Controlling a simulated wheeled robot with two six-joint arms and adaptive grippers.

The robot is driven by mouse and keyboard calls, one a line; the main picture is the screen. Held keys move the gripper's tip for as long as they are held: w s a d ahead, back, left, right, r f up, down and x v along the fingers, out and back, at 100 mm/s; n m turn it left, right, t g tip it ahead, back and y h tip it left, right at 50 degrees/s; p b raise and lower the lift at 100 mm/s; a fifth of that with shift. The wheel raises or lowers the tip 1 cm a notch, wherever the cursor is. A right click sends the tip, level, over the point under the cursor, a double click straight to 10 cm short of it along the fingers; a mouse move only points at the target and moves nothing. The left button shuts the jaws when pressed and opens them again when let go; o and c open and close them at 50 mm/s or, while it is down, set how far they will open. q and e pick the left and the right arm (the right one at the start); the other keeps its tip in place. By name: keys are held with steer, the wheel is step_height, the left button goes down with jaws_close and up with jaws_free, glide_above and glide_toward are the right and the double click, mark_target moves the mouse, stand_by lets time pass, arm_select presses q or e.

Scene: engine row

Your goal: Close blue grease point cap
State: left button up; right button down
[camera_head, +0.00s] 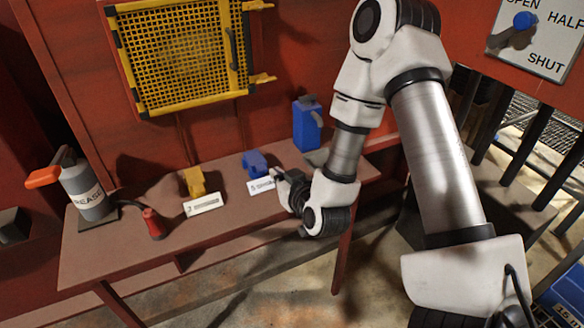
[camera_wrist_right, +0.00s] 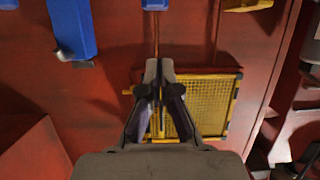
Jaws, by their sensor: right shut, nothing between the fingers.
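The blue grease point (camera_head: 255,163) stands on the bench behind a white label. Whether its cap is raised or down is too small to tell. A bit of blue, likely the same grease point (camera_wrist_right: 155,4), shows at the top edge of the right wrist view. My right gripper (camera_head: 277,178) is just right of it in the head view, near the bench's front edge; any contact is unclear. In the right wrist view my right gripper (camera_wrist_right: 158,64) has its fingers together with nothing between them. My left gripper is out of view.
A yellow grease point (camera_head: 194,181) stands left of the blue one. A blue jug (camera_head: 307,124) stands behind my gripper. A grease can (camera_head: 88,192) and its red nozzle (camera_head: 153,222) are at the bench's left. A yellow mesh panel (camera_head: 180,55) hangs on the wall.

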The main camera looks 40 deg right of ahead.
steer(key=d+r, duration=0.1)
steer(key=p, duration=0.2)
glide_above(257, 163)
steer(key=s, duration=0.5)
step_height(257, 163, down, 3)
steer(key=f, duration=0.1)
steer(key=a+f, duration=0.1)
steer(key=f, duration=0.1)
steer(key=shift+w+m, duration=0.15)
steer(key=shift+m, duration=0.15)
steer(key=shift+d+f, duration=0.15)
steer(key=shift+f, duration=0.3)
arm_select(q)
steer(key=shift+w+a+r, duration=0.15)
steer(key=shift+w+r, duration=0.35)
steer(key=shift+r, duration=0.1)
